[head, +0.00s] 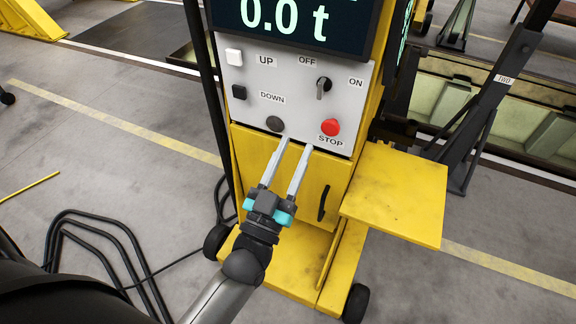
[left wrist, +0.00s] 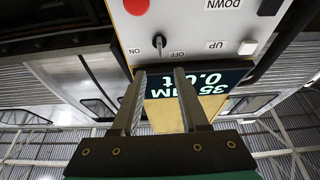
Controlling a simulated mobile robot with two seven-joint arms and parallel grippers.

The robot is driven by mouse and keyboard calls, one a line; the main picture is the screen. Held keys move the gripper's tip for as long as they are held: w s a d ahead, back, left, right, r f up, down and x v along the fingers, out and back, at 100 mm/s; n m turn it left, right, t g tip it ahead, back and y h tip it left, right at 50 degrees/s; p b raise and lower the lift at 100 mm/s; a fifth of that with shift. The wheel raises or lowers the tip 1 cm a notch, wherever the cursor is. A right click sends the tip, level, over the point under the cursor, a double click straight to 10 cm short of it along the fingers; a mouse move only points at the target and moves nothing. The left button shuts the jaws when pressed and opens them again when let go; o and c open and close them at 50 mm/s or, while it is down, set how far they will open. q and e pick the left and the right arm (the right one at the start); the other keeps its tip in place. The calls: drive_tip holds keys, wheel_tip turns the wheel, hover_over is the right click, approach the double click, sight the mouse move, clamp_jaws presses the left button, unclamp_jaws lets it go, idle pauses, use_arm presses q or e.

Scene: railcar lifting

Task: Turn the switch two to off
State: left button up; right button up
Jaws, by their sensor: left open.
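The rotary switch (head: 323,88) is a small grey knob with a dark base on the grey control panel, between the OFF and ON labels. Its handle stands roughly upright, slightly tilted; I cannot tell which label it is set to. It also shows in the left wrist view (left wrist: 158,43), which is upside down, just beyond the fingertips. My left gripper (head: 297,143) is open and empty. In the head view its two long fingers point up at the panel's lower edge, below the switch and a little left of it. My right gripper is in neither view.
The panel (head: 285,88) also has a white UP button (head: 234,57), a dark DOWN button (head: 239,92), a dark round knob (head: 275,123) and a red STOP button (head: 330,127). A display (head: 290,22) sits above. A yellow shelf (head: 395,195) juts out at right.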

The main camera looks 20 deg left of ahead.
use_arm(q)
drive_tip(key=shift+v, duration=1.15)
drive_tip(key=s+d+f+m+g+b, duration=0.1)
drive_tip(key=s+f+g+b, duration=0.15)
drive_tip(key=f, duration=0.95)
drive_tip(key=s+f+g+h+b, duration=0.15)
drive_tip(key=f+g, duration=0.25)
drive_tip(key=f, duration=0.9)
drive_tip(key=s+d+f+m+g+b, duration=0.15)
drive_tip(key=f+g, duration=0.25)
drive_tip(key=f, duration=0.8)
drive_tip(key=s+a+f+g+b, duration=0.2)
drive_tip(key=s+f+g, duration=0.1)
drive_tip(key=s+f, duration=0.5)
drive_tip(key=s+a+f+g+y+b, duration=0.1)
drive_tip(key=s+a+f+g, duration=0.1)
drive_tip(key=s+f+g, duration=0.2)
drive_tip(key=s+a+f+g+y+b, duration=0.1)
drive_tip(key=s+f+g, duration=0.3)
drive_tip(key=s+f, duration=0.7)
drive_tip(key=s+a+b, duration=0.1)
drive_tip(key=s, duration=0.3)
drive_tip(key=shift+s+a+f+b, duration=0.2)
drive_tip(key=shift+a+f+b, duration=0.1)
drive_tip(key=shift+b, duration=0.05)
